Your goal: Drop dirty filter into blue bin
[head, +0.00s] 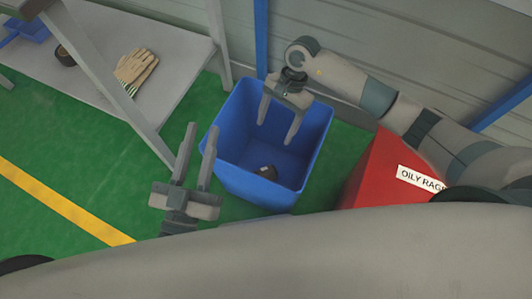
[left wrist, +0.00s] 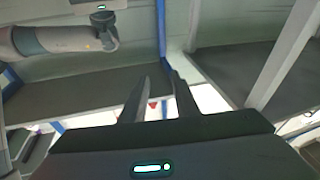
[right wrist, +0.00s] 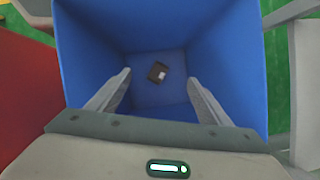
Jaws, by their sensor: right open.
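The blue bin (head: 230,150) stands on the green floor in the middle of the head view. A small dark filter with a pale spot (head: 265,172) lies on the bin's bottom; it also shows in the right wrist view (right wrist: 157,72). My right gripper (head: 278,130) is open and empty, pointing down into the bin's mouth, with its fingers apart above the filter. In the right wrist view the blue bin (right wrist: 225,50) surrounds the fingers. My left gripper (head: 200,140) is to the left of the bin, its two fingers apart with nothing between them.
A red bin labelled "OILY RAGS" (head: 375,170) stands right of the blue bin. A grey bench with a shelf (head: 175,70) is at the upper left, holding gloves (head: 135,68), a dark round item (head: 65,56) and a blue tray (head: 28,28). A wall is behind.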

